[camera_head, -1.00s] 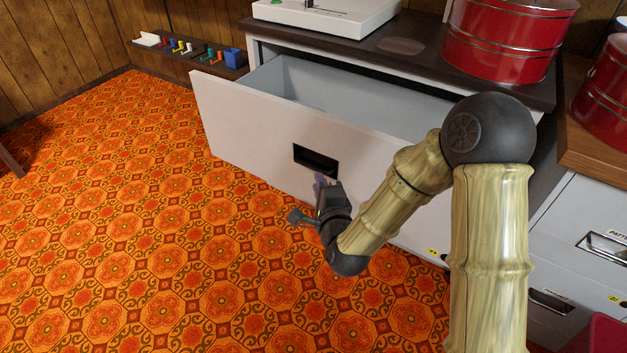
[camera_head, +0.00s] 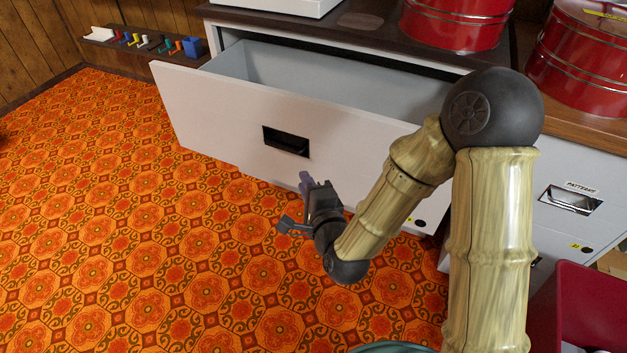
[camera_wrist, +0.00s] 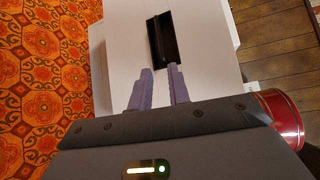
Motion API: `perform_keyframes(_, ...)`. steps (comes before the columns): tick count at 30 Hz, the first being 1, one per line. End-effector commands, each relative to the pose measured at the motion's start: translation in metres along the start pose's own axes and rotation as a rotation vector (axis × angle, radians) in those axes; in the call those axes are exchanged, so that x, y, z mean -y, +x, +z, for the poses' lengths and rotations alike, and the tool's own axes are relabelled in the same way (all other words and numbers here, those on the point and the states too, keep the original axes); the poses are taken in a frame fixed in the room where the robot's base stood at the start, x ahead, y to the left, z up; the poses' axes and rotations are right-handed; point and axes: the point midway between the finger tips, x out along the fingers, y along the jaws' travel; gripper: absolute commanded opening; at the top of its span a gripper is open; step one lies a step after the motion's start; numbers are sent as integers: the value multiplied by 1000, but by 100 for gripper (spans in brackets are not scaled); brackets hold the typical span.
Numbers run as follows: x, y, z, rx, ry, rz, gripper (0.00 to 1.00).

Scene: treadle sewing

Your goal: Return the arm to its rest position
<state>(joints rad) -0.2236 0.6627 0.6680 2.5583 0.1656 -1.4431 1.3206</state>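My gripper (camera_head: 292,203) hangs in front of the open drawer (camera_head: 215,118), low and just left of my bent arm. In the wrist view its two purple fingers (camera_wrist: 159,90) stand apart with nothing between them. The drawer is pulled out of the white cabinet and looks empty where its inside shows. Its dark recessed handle (camera_head: 286,141) is on the front panel, apart from my gripper in the head view. The handle also shows beyond the fingertips in the wrist view (camera_wrist: 163,40). My arm hides the right part of the drawer front.
Red round tins (camera_head: 455,25) stand on the cabinet top, with another at right (camera_head: 585,60). A filing cabinet (camera_head: 585,225) and a dark red object (camera_head: 575,305) are at right. A spool shelf (camera_head: 150,52) is along the wall. The patterned floor at left is clear.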

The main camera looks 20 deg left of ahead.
Motion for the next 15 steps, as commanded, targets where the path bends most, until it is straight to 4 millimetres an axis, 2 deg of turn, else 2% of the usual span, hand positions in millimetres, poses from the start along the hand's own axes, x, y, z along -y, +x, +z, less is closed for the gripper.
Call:
perform_keyframes(5, -2, -2, 12, 23, -4, 4, 18)
perform_keyframes(15, -2, -2, 14, 27, -4, 5, 18)
